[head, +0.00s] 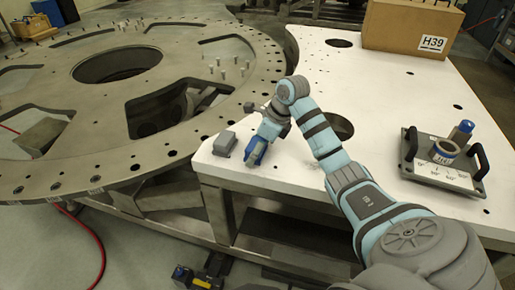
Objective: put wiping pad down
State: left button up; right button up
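A small grey block (225,143), which looks like the wiping pad, lies on the white table near its left edge. My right gripper (257,152) points down just to the right of the block, low over the table. A gap of white table shows between them. A blue part shows at the gripper's end; I cannot tell if it is a finger or something held. The finger opening is hidden by the angle. My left gripper is not in view.
The white table (390,85) has a round hole (340,126) beside my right forearm. A handled tray (440,174) with a tape roll and a blue-capped item stands at right. A cardboard box (410,28) is at the back. A large metal ring plate (65,165) with upright pins lies left.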

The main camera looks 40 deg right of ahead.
jog(key=v, duration=0.5)
jog(key=w+v, duration=0.1)
jog(key=v, duration=0.1)
jog(key=shift+a+r, duration=0.2)
jog(key=shift+r, duration=0.3)
jog(key=p+v, duration=0.5)
jog(key=v, duration=0.2)
jog(key=shift+s+r, duration=0.3)
jog(key=shift+w+f, duration=0.1)
